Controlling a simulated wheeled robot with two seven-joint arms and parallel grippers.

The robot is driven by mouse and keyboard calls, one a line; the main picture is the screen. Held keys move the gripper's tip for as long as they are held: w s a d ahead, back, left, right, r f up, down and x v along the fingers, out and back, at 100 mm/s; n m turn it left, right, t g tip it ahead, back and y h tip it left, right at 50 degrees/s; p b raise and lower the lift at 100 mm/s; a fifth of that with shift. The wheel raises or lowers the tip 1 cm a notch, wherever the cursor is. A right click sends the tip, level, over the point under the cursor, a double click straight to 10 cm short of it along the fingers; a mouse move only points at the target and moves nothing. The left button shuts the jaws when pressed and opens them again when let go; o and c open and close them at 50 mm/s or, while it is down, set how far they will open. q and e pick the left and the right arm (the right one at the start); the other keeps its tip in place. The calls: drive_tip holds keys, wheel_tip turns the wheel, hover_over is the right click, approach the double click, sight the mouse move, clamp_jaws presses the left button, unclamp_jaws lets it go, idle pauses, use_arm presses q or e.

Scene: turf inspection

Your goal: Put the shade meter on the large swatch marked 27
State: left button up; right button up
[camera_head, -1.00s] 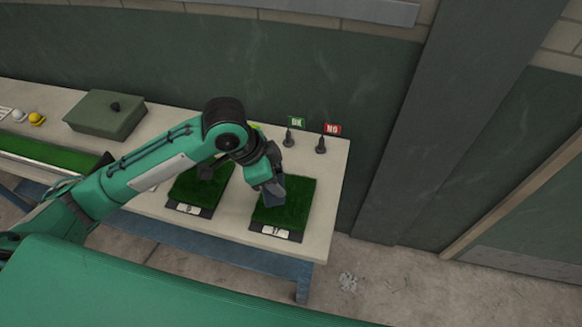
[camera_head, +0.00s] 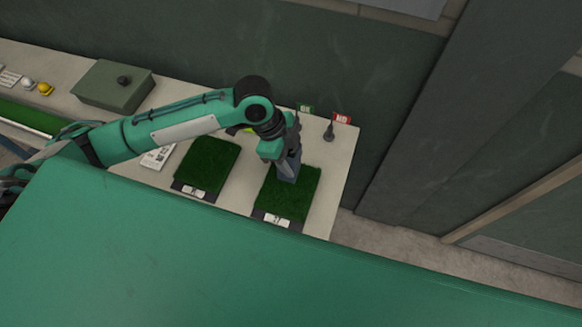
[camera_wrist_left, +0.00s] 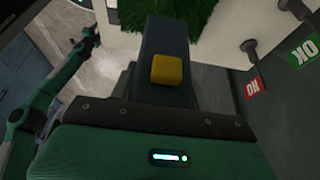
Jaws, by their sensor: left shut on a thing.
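The shade meter (camera_head: 287,172) is a dark blue-grey block. It also shows in the left wrist view (camera_wrist_left: 166,40), with a yellow square button on its face. My left gripper (camera_head: 283,155) is shut on it, over the back part of the right-hand large turf swatch (camera_head: 290,200). I cannot tell whether the meter touches the turf. This swatch is dark green with a white label (camera_head: 277,220) at its front; its number is too small to read surely. A similar large swatch (camera_head: 208,165) lies to its left, also with a label (camera_head: 192,191).
Green OK (camera_head: 305,107) and red NO (camera_head: 341,119) flag markers stand behind the right swatch, close to the arm. A green lidded box (camera_head: 112,88) and yellow and white small items are farther left.

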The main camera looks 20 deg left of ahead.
use_arm(q)
wheel_tip(320, 180, down, 3)
drive_tip(key=shift+f+p, duration=0.2)
drive_tip(key=shift+p, duration=0.1)
wheel_tip(320, 180, down, 4)
drive_tip(key=shift+r+p, duration=0.15)
drive_tip(key=shift+p, duration=0.25)
drive_tip(key=o, duration=1.1)
drive_tip(key=shift+o, duration=0.2)
drive_tip(key=b+v, duration=0.2)
drive_tip(key=v, duration=0.8)
drive_tip(key=shift+a+r+b, duration=0.2)
drive_tip(key=shift+r+b, duration=0.05)
drive_tip(key=shift+b, duration=0.1)
drive_tip(key=shift+a+r, duration=0.25)
drive_tip(key=shift+r, duration=0.4)
